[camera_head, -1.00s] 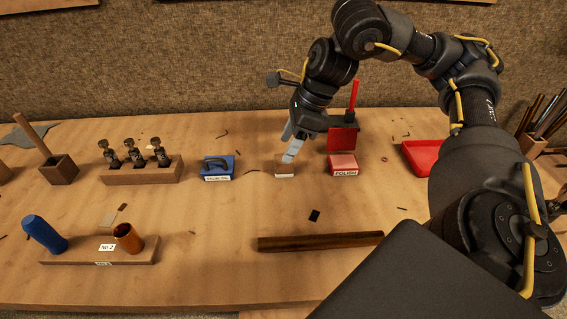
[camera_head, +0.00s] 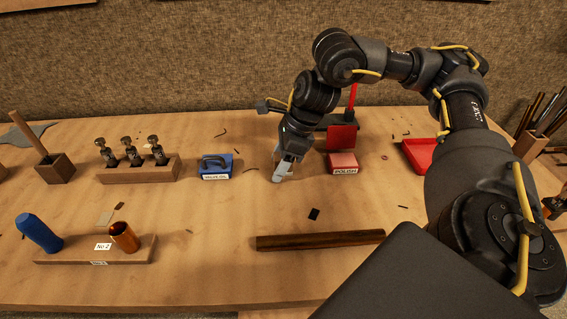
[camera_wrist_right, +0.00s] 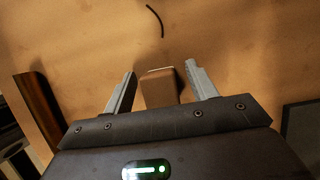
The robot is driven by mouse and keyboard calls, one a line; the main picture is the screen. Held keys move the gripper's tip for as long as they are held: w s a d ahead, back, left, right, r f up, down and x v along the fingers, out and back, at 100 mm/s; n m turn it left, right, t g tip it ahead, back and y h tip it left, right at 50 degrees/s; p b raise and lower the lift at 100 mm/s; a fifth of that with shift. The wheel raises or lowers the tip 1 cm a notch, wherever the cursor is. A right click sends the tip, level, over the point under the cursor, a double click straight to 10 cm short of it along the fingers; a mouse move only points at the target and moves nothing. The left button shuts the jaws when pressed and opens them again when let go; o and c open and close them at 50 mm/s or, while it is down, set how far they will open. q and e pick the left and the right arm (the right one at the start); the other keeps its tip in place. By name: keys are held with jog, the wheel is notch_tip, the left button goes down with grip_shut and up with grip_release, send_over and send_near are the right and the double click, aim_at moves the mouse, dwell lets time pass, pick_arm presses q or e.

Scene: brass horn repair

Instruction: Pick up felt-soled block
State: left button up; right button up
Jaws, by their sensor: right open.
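The felt-soled block (camera_wrist_right: 160,90) is a small brown wooden block with a thin pale edge. In the right wrist view it stands on the bench between the two fingers of my right gripper (camera_wrist_right: 157,84), with a gap on each side. My right gripper is open and pointed down at the block. In the head view my right gripper (camera_head: 283,174) is low over the bench and covers the block almost wholly. My left gripper is out of view.
A blue labelled box (camera_head: 216,168) with a dark handle stands left of the gripper. A red box marked POLISH (camera_head: 343,163) is close on the right. A red tray (camera_head: 418,157) lies farther right. A dark rod (camera_head: 320,240) lies in front, with mostly clear bench between.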

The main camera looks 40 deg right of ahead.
jog(key=c, duration=1.1)
jog(key=shift+o, duration=0.2)
